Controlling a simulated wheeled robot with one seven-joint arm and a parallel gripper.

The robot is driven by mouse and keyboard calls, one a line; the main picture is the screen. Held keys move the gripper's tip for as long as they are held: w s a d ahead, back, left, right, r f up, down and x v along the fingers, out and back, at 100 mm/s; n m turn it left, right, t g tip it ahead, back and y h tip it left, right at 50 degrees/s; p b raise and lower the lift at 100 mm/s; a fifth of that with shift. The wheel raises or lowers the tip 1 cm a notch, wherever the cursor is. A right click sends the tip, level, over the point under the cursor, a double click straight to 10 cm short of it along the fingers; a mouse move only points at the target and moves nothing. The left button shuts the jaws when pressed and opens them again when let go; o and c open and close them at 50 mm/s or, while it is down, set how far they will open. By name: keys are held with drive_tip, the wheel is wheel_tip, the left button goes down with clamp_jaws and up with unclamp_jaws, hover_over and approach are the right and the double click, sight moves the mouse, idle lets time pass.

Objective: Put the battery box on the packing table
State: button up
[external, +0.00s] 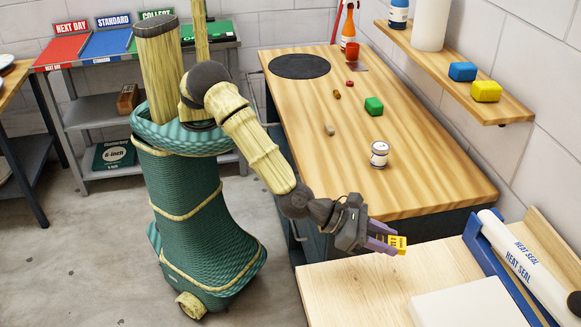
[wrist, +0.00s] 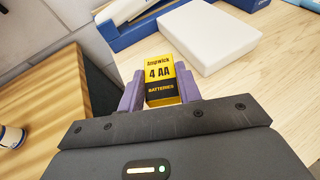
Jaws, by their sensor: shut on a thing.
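The battery box is a small yellow and black box marked "4 AA batteries". It sits between the purple fingers of my gripper in the wrist view, where the box (wrist: 160,78) faces the camera. In the external view the yellow box (external: 397,243) shows at the fingertips. My gripper (external: 385,240) is shut on it, near the left back part of the light wood packing table (external: 350,290). Whether the box touches the tabletop or hangs above it, I cannot tell.
The packing table holds a white block (external: 465,305) and a blue heat sealer (external: 510,262) at the right. The drum bench (external: 420,170) stands behind, with a white jar (external: 379,154) and a green block (external: 374,106). The packing table's left front part is clear.

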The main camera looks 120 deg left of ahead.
idle(0.3)
hover_over(370, 267)
wheel_tip(370, 267, down, 6)
drive_tip(key=shift+s+f, duration=0.1)
idle(0.3)
drive_tip(key=shift+f+p, duration=0.3)
drive_tip(key=shift+f, duration=1.55)
drive_tip(key=shift+f, duration=0.2)
drive_tip(key=o, duration=1)
drive_tip(key=shift+r, duration=0.1)
